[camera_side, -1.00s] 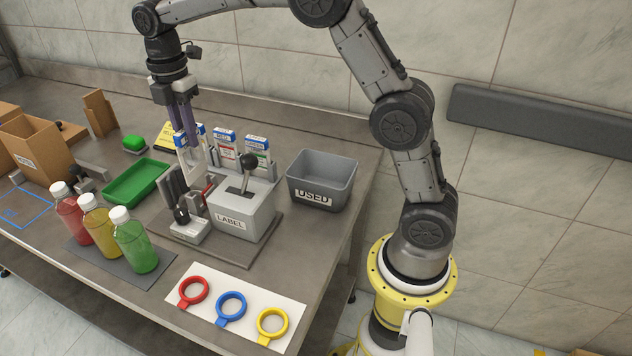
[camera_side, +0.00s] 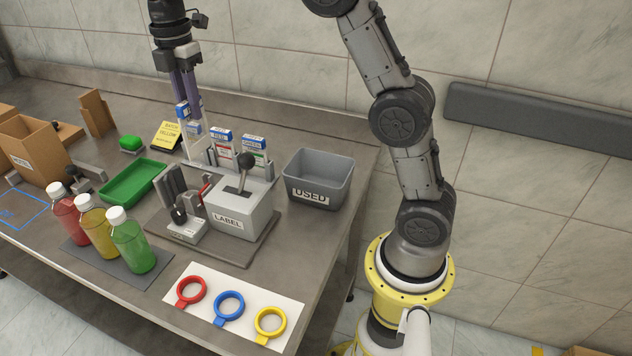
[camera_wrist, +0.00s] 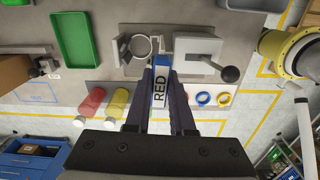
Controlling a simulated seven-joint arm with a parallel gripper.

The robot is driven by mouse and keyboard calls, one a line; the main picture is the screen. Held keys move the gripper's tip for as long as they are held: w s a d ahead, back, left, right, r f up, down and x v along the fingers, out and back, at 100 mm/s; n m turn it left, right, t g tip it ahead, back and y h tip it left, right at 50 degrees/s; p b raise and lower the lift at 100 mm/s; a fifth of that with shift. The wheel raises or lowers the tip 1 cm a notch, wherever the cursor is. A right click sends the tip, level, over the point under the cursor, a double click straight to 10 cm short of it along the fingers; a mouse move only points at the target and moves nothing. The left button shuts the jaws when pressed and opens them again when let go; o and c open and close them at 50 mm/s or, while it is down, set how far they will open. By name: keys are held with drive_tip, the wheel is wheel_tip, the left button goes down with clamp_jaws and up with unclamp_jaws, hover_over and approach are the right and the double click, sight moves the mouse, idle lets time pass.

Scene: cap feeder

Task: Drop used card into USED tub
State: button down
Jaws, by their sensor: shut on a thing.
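My gripper (camera_side: 188,112) is above the back of the bench, left of and behind the label machine. It is shut on a white card with a blue end (camera_side: 183,110). In the wrist view the held card (camera_wrist: 160,95) reads RED and sits between the two fingers. The grey USED tub (camera_side: 318,192) stands right of the label machine, near the bench's right edge. Its inside looks empty from the side.
The label machine (camera_side: 237,215) has a raised black-knobbed lever (camera_side: 246,160). Several blue-topped cards (camera_side: 221,137) stand behind it. A yellow batch sign (camera_side: 166,136), green tray (camera_side: 133,182), bottles (camera_side: 100,228) and coloured rings (camera_side: 229,306) are around.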

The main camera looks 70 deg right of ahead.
drive_tip(key=s+d+m, duration=0.4)
drive_tip(key=s+d, duration=0.4)
drive_tip(key=s, duration=0.3)
drive_tip(key=s+d+m, duration=0.4)
drive_tip(key=s+d, duration=0.4)
drive_tip(key=s, duration=0.2)
wheel_tip(320, 180, down, 15)
drive_tip(key=shift+s, duration=0.15)
drive_tip(key=shift+f, duration=0.1)
drive_tip(key=c, duration=0.7)
unclamp_jaws()
